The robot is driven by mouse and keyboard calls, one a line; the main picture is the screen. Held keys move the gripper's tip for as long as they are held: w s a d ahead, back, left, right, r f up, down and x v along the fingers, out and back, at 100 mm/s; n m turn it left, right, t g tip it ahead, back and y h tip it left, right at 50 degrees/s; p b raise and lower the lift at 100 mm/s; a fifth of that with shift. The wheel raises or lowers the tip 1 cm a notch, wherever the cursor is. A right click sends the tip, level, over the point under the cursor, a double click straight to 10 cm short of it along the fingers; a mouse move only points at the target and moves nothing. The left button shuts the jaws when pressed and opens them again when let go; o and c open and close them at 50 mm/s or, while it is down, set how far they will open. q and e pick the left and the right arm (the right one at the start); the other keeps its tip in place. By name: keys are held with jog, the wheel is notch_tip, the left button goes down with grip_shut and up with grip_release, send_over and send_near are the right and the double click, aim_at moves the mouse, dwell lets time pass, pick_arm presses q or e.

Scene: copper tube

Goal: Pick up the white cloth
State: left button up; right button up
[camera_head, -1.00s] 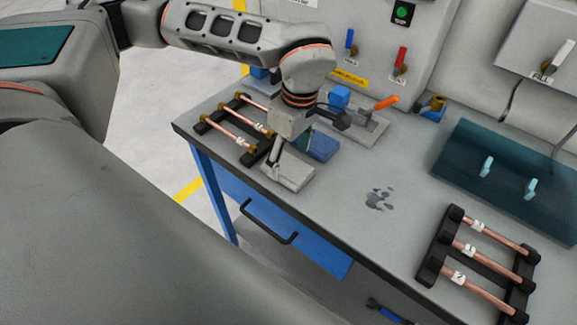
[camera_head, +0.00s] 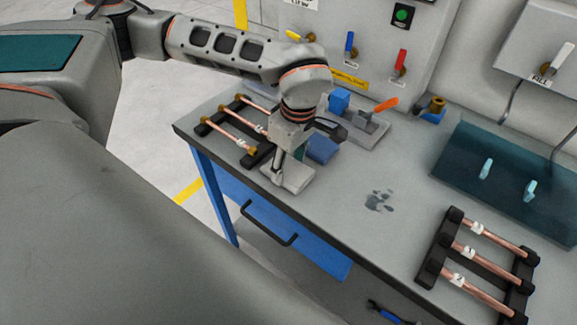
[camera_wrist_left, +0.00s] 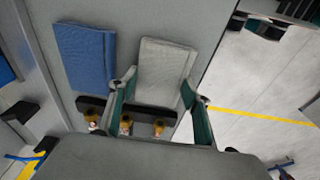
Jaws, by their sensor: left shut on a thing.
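The white cloth (camera_head: 297,178) lies folded near the front edge of the bench, left of the middle. It also shows in the left wrist view (camera_wrist_left: 164,62), next to a folded blue cloth. My left gripper (camera_head: 280,172) is low over the white cloth, pointing down. In the left wrist view, its two fingers (camera_wrist_left: 159,84) sit at opposite sides of the cloth, shut on it. The cloth still looks flat on or very close to the bench top; any gap under it cannot be told. My right gripper is in neither view.
The blue cloth (camera_head: 322,149) lies just behind the white one. A rack of copper tubes (camera_head: 235,134) stands close on the left, another (camera_head: 480,262) at the right. An orange-handled tool (camera_head: 386,105) is behind.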

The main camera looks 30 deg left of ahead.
aim_at(289, 168)
pick_arm(q)
notch_tip(289, 168, up, 20)
dwell(0.5)
